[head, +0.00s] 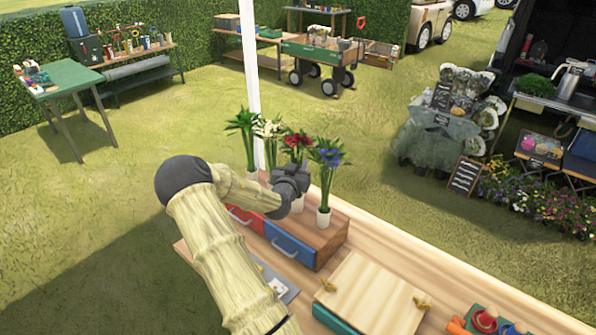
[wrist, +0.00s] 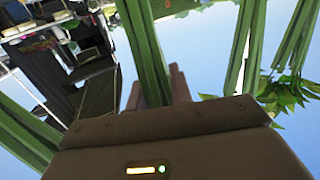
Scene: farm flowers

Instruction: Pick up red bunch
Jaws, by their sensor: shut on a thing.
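The red bunch (head: 297,143) has dark red blooms over green leaves and stands upright among other bunches on the wooden drawer box. My gripper (head: 292,181) is at its stems, just below the blooms, and is shut on them. In the wrist view the green stems (wrist: 145,50) run down between the fingers of my gripper (wrist: 155,93). A white vase (head: 298,204) shows just below my gripper. My gripper hides the lower stems, so I cannot tell whether they are still inside the vase.
A blue-purple bunch (head: 330,157) in a white vase (head: 323,217) stands close on the right. A white bunch (head: 268,129) and a green bunch (head: 243,125) stand close on the left. The drawer box (head: 325,237) has red and blue drawers. A wooden case (head: 372,293) lies nearer.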

